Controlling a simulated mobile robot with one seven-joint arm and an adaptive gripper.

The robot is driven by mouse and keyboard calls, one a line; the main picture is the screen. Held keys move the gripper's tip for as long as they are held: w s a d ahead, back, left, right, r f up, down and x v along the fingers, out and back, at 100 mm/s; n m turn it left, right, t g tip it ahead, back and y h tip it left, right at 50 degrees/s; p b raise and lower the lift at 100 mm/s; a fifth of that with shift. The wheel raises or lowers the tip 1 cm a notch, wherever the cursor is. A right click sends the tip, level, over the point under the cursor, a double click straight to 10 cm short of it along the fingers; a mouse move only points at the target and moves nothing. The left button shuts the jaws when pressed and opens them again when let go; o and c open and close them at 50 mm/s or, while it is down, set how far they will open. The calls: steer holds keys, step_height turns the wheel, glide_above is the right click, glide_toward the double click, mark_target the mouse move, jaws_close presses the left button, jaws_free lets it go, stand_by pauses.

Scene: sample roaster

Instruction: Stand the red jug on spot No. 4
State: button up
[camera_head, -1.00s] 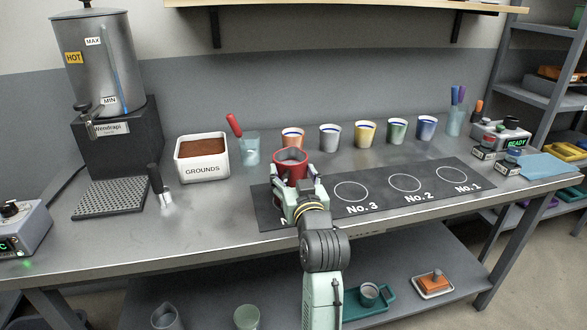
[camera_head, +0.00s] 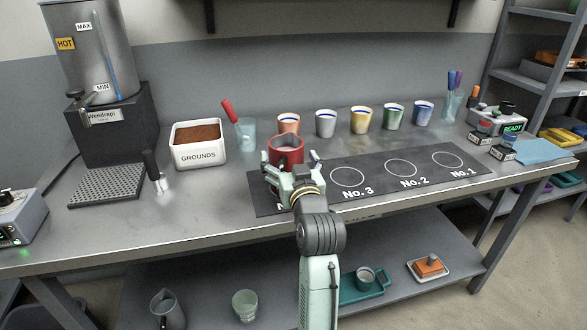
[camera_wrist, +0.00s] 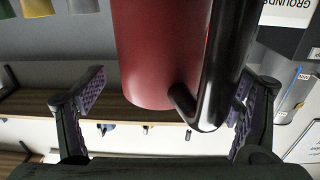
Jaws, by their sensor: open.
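The red jug (camera_head: 286,149) stands upright at the left end of the dark mat (camera_head: 330,196), at the spot No. 4 end. My gripper (camera_head: 292,167) hides its base and the No. 4 ring, so I cannot tell how well it is centred. My gripper is open in front of the jug, with a finger out to each side. In the wrist view the jug's red body (camera_wrist: 158,55) and black handle (camera_wrist: 222,60) show between the spread fingers (camera_wrist: 167,100), with gaps at both sides.
Rings No. 3 (camera_head: 347,177), No. 2 (camera_head: 401,168) and No. 1 (camera_head: 447,159) are empty. Several coloured cups stand behind the mat, the orange one (camera_head: 288,123) close behind the jug. A beaker (camera_head: 246,136) and the grounds bin (camera_head: 199,152) are to the left.

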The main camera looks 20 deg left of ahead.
steer(key=p+v, duration=0.9)
steer(key=v, duration=0.3)
